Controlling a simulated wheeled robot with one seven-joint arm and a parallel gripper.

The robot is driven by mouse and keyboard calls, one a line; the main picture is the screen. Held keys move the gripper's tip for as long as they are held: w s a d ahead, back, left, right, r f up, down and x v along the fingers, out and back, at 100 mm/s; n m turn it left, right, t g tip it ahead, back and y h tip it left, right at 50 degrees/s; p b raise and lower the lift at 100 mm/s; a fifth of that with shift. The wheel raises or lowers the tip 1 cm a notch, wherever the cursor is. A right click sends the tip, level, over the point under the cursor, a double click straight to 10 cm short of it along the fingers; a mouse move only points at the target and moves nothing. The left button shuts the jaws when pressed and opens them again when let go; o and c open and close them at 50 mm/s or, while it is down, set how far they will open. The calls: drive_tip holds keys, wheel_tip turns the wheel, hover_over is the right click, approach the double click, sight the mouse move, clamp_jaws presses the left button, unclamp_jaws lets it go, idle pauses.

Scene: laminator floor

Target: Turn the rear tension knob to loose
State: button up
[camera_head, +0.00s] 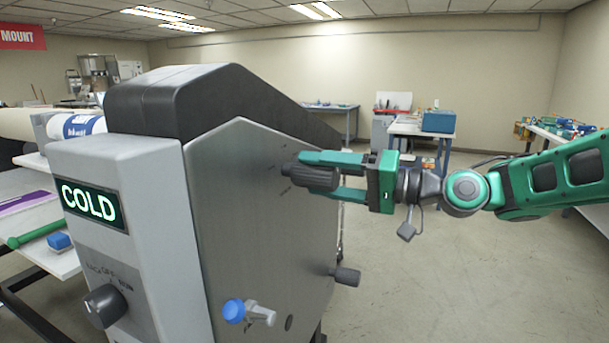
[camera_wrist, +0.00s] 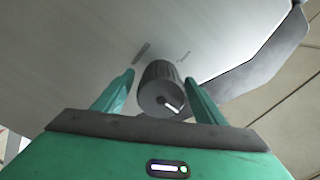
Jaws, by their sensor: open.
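The dark ribbed tension knob (camera_head: 316,177) sticks out of the upper part of the laminator's grey side panel (camera_head: 235,200). In the wrist view the knob (camera_wrist: 160,88) shows a white pointer line on its face, angled to the lower right. Small markings on the panel beside it are too small to read. My green gripper (camera_head: 322,176) reaches in from the right, with one finger above and one below the knob. In the wrist view my gripper (camera_wrist: 160,88) is open, with the knob between its fingers and a visible gap on each side.
A second dark knob (camera_head: 346,275) sticks out lower on the panel. A blue-tipped lever (camera_head: 246,312) is at the bottom front. The front has a lit COLD display (camera_head: 90,205) and a rotary switch (camera_head: 104,306). The floor at right is clear.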

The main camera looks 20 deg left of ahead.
sight(302, 173)
drive_tip(key=shift+w+a, duration=0.15)
drive_tip(key=shift+a, duration=1.85)
drive_tip(key=c, duration=1)
